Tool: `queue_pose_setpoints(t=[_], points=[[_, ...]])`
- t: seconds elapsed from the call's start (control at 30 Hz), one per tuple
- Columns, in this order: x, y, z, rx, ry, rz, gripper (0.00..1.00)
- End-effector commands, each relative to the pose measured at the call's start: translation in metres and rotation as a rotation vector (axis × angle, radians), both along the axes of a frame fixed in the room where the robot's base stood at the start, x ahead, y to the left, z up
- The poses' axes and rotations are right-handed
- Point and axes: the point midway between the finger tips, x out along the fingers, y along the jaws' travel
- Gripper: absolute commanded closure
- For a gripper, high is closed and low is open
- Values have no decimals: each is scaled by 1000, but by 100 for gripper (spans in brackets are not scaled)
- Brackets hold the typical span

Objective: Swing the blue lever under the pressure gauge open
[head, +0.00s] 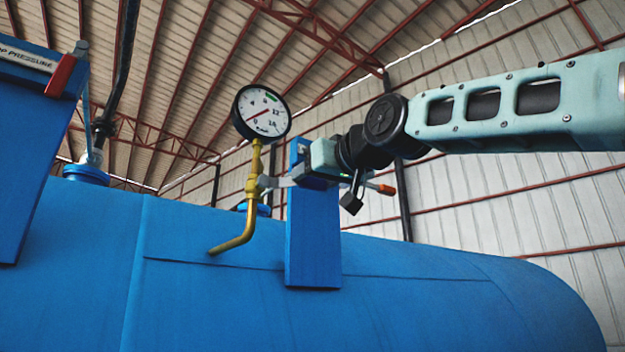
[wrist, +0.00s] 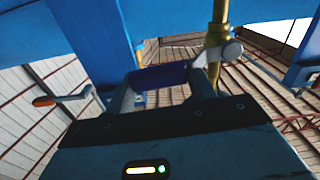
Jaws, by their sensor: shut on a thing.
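The pressure gauge (head: 262,112), with a white dial and black rim, stands on a brass pipe (head: 236,236) rising from the blue vessel. A valve (head: 263,183) sits on this pipe below the gauge. The blue lever (wrist: 160,76) shows in the wrist view, reaching sideways from the grey valve fitting (wrist: 231,50) on the brass pipe. My gripper (head: 282,182) is at the lever, just right of the pipe, with its fingers shut on the blue lever. In the head view the lever is mostly hidden by the fingers.
A blue upright plate (head: 313,240) stands close beside my gripper. An orange-tipped handle (head: 386,189) sticks out right of it and also shows in the wrist view (wrist: 44,101). A red handle (head: 61,74) is at the far left. The blue vessel (head: 420,300) lies below.

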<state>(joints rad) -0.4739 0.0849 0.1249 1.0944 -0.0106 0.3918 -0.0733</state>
Motion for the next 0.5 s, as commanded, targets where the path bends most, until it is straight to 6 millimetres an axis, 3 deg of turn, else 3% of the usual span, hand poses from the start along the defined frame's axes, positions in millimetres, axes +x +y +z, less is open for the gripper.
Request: queue_pose_setpoints(t=[0.5], points=[[-8,12,38,-363,-244,0,86]])
